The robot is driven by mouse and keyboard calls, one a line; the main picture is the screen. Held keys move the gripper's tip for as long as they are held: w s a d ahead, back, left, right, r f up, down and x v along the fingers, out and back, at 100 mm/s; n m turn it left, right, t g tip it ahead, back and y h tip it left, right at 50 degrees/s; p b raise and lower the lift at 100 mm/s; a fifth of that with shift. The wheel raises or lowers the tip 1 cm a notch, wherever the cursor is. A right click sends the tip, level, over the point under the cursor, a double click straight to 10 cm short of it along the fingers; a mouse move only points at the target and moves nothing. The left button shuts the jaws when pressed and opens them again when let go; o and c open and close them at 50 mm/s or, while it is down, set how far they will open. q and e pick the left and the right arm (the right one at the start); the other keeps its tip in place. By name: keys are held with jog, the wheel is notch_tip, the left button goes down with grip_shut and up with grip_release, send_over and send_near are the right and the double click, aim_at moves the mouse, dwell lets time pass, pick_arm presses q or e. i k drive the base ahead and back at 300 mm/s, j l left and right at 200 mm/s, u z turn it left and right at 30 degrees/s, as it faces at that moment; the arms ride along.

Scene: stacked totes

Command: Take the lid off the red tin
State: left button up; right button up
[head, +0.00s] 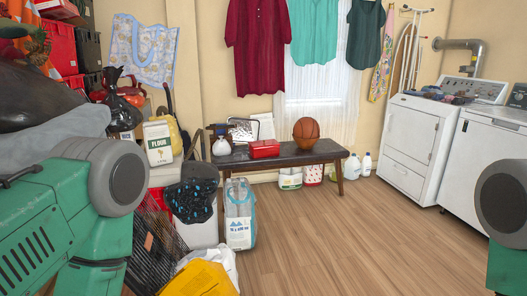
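A small red tin (264,149) sits on the dark wooden bench (325,148) against the far wall, well away from me. It appears shut, with its top in place, though it is too small to make out a lid seam. My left arm, green with a grey joint, fills the lower left, and part of my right arm shows at the right edge. Neither gripper shows in the head view. Nothing of mine touches the tin.
A basketball (306,131) and a white bottle (222,146) flank the tin. Flour (158,143), bags and a black basket (155,243) clutter the left. White washing machines (420,143) stand at right. The wooden floor (345,240) before the bench is clear.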

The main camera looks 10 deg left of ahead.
aim_at(272, 143)
jog(key=i+l+z, duration=0.15)
jog(key=i+l, duration=0.15)
jog(key=i+l+z, duration=0.15)
jog(key=i, duration=0.4)
jog(key=i+l+z, duration=0.15)
jog(key=i, duration=0.25)
jog(key=i+l+z, duration=0.15)
jog(key=i, duration=0.3)
jog(key=i+j+u, duration=0.1)
jog(key=i+u, duration=0.2)
jog(key=i, duration=0.35)
jog(key=i+u, duration=0.35)
jog(key=i, duration=0.3)
jog(key=i+l+u, duration=0.3)
jog(key=i, duration=0.35)
